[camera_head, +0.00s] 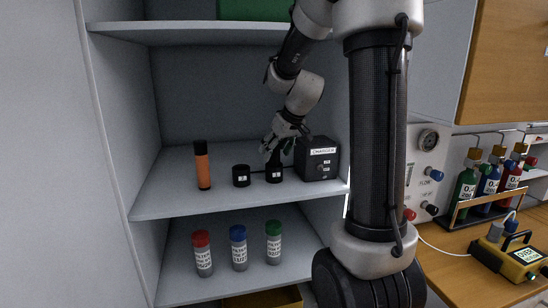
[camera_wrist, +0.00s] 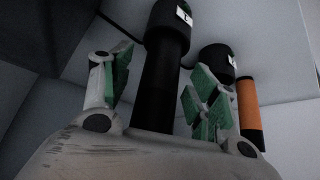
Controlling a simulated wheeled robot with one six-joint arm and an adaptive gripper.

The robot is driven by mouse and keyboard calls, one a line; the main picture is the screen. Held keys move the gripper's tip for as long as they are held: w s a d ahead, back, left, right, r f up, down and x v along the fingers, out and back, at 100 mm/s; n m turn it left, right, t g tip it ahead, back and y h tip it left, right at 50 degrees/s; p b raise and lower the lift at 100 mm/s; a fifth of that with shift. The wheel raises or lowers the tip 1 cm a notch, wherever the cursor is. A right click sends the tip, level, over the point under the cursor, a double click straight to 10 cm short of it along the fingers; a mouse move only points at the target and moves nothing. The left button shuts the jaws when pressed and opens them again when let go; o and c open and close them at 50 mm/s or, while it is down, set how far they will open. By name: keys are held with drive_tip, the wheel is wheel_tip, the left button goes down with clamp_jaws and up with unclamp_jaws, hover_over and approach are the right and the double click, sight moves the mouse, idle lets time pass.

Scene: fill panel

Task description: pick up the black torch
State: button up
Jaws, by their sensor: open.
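The black torch (camera_wrist: 158,85) is a dark cylinder standing in a black charger cup (camera_wrist: 170,22) with a small white label. In the wrist view it lies between the two green-padded fingers of my gripper (camera_wrist: 157,88). The fingers are open, with a gap visible on each side of the torch. In the head view my gripper (camera_head: 277,148) is above the right-hand charger cup (camera_head: 274,174) on the middle shelf, and it mostly hides the torch. The torch's near end is hidden by the gripper body in the wrist view.
The black charger box (camera_head: 320,160) stands close on the right. A second cup (camera_head: 241,176) and an orange torch with black ends (camera_head: 202,165) stand to the left. The upper shelf (camera_head: 190,33) is overhead. Red, blue and green-capped containers (camera_head: 238,248) stand below.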

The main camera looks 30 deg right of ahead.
drive_tip(key=shift+x, duration=0.85)
drive_tip(key=c, duration=1.2)
clamp_jaws()
drive_tip(key=shift+r, duration=0.1)
